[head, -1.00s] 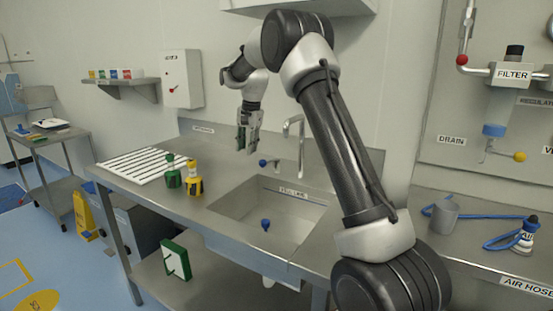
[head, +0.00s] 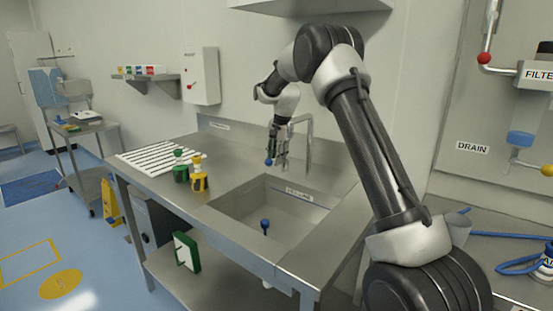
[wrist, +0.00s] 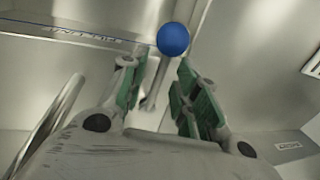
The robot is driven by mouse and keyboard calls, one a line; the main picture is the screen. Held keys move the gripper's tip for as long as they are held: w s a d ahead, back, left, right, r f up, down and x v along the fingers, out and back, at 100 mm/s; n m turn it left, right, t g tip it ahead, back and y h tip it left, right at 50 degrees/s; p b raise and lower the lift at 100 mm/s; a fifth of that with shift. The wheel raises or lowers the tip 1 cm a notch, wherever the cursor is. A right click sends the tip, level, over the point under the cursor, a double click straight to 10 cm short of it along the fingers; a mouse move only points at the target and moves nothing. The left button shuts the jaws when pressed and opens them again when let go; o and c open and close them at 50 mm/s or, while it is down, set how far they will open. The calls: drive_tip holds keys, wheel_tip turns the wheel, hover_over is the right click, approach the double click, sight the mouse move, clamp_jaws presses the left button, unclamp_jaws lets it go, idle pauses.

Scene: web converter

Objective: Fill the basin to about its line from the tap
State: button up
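The steel basin (head: 232,207) is sunk in the counter and looks empty, with a fill-line label (head: 299,193) on its far wall. A blue-knobbed plug (head: 265,224) stands on its floor. The tap spout (head: 309,150) arches behind the basin, with no stream visible. The tap's blue lever knob (head: 268,161) is beside my gripper (head: 276,160). In the wrist view, the knob (wrist: 173,39) shows just beyond my open green-padded fingers (wrist: 163,68), and its thin rod runs back between them. I cannot tell whether either finger touches it. The spout also shows at left (wrist: 52,120).
Green (head: 181,172) and yellow (head: 200,180) bottles stand left of the basin, beside a white slatted rack (head: 150,160). A wall shelf (head: 150,78) hangs behind. A grey cup (head: 458,228) and blue hose (head: 515,264) lie on the right counter.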

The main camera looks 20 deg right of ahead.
drive_tip(key=shift+a+f, duration=0.1)
drive_tip(key=shift+f, duration=0.3)
clamp_jaws()
